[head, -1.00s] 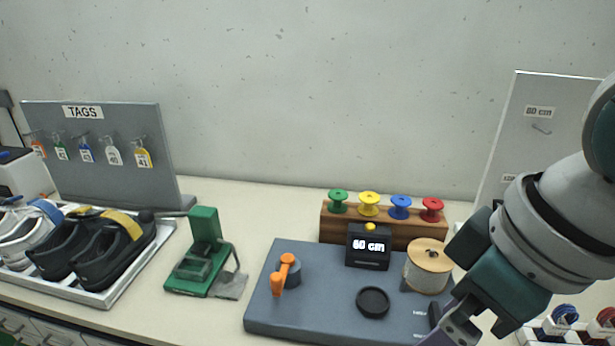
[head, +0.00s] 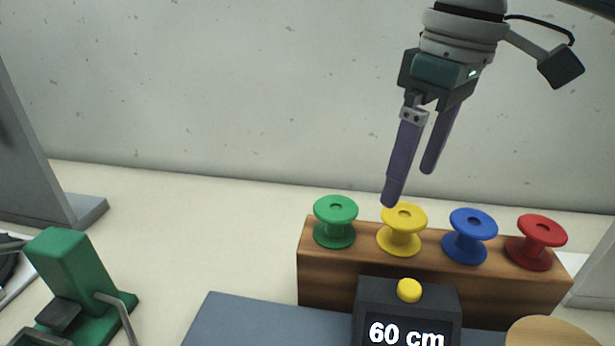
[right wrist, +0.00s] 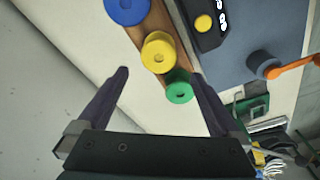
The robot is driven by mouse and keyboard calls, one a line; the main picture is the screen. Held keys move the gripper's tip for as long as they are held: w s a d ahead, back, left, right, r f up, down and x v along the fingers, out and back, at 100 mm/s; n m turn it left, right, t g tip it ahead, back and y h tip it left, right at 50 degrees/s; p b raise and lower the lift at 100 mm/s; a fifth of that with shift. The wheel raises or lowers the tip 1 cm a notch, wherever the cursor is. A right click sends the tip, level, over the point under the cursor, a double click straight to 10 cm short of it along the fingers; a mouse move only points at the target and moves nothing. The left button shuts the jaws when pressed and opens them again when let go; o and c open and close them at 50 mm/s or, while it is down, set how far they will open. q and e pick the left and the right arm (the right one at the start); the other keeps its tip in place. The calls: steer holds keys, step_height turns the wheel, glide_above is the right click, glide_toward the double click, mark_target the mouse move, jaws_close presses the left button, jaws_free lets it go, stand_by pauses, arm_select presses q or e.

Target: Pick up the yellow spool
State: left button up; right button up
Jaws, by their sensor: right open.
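The yellow spool (head: 403,242) stands upright on a wooden block (head: 330,280), between the green spool (head: 335,230) and the blue spool (head: 469,246). My right gripper (head: 408,188) is open and empty, pointing down just above the yellow spool. In the right wrist view the yellow spool (right wrist: 159,54) lies ahead of and between the spread fingers (right wrist: 160,74), with the green spool (right wrist: 179,90) near the finger on the right. My left gripper is not in view.
A red spool (head: 536,240) stands at the block's right end. In front is a dark box (head: 368,300) with a yellow button, reading 60 cm. A green device (head: 75,280) stands at left. The table behind the block is clear.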

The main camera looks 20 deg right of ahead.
mark_target(405, 215)
step_height(405, 215, down, 2)
steer(key=shift+a+f, duration=0.1)
steer(key=shift+a, duration=0.05)
steer(key=f, duration=0.5)
steer(key=shift+w+d+f, duration=0.1)
steer(key=shift+d+f, duration=0.1)
steer(key=c, duration=1.4)
